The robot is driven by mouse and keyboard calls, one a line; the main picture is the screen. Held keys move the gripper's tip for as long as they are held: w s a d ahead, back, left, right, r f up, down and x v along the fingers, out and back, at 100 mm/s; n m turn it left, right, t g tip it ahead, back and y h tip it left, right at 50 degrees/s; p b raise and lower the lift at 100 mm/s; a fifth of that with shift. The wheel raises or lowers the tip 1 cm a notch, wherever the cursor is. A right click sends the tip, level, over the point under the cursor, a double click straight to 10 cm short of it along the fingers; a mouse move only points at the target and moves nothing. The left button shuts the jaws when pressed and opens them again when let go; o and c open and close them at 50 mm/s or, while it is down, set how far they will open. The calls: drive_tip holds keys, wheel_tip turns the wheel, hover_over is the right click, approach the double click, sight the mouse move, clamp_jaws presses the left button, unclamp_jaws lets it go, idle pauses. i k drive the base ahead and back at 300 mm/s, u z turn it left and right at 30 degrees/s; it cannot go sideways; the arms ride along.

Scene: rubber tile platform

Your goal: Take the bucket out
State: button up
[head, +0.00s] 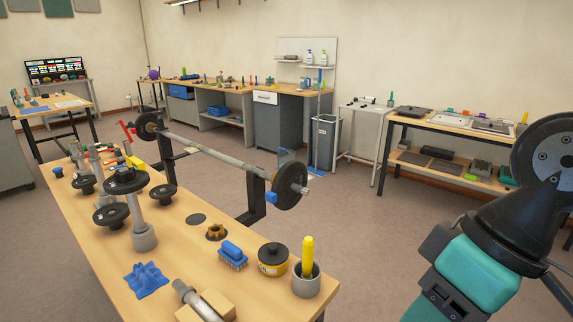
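I see no thing that is plainly a bucket. The closest in shape is a tall grey bin (324,143) on the floor by the back wall, between a grey cabinet and a small white table. A blue-handled pole stands upright at its left edge. I cannot tell what is inside the bin. A small grey cup (306,286) holding a yellow-handled tool stands at the front right of the near workbench. My arm shows at the right edge, with black and teal links, far from the bin. My gripper is out of the picture.
The near wooden workbench (200,265) carries dark discs, a blue brush and a black-lidded tin. A barbell-like shaft (205,152) rests on stands beyond it. A shelf table (450,133) stands at the back right. Bare floor (360,240) lies between the workbench and my arm.

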sight(284, 155)
drive_tip(key=z, duration=0.25)
drive_tip(key=k, duration=0.4)
drive_tip(key=z, duration=0.5)
drive_tip(key=i, duration=2)
drive_tip(key=u, duration=0.75)
drive_tip(key=i, duration=2.65)
drive_tip(key=u, duration=0.45)
drive_tip(key=i, duration=3.8)
